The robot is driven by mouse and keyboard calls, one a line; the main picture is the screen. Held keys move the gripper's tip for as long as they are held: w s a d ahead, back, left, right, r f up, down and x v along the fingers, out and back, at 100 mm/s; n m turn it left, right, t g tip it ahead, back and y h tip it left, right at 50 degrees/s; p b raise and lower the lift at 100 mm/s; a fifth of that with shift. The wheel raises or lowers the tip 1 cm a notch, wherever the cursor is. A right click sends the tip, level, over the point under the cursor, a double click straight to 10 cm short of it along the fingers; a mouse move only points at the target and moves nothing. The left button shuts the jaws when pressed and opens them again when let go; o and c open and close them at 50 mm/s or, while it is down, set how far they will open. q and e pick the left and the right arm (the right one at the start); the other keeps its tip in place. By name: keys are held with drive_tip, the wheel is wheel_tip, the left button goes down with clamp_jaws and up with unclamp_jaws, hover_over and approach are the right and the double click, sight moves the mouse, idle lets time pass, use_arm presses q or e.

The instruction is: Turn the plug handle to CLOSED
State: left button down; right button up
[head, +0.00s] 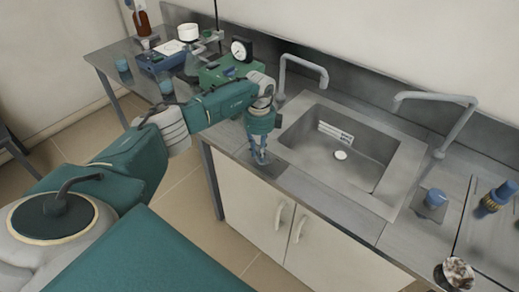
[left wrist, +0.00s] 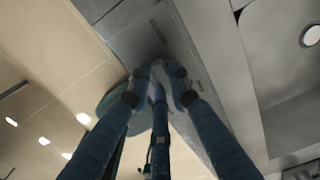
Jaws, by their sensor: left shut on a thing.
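My left gripper (head: 260,158) points down at the front edge of the steel counter, just left of the sink. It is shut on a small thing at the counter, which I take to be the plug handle. The fingers hide most of it, and I cannot read its position or any CLOSED mark. In the left wrist view the fingertips (left wrist: 158,75) come together over a flat grey plate (left wrist: 152,38) on the counter. My right gripper is not in view.
The sink (head: 350,155) lies right of the gripper, with a grey tap (head: 303,62) behind it and another tap (head: 440,100) to the right. A blue knob (head: 435,197) sits right of the sink. A green device with a gauge (head: 240,50) stands behind my arm. Cabinet doors (head: 245,200) are below.

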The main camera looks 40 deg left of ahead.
use_arm(q)
drive_tip(key=shift+r, duration=0.1)
idle(0.4)
drive_tip(key=c, duration=1.6)
unclamp_jaws()
drive_tip(key=shift+o, duration=0.2)
wheel_tip(320, 180, up, 12)
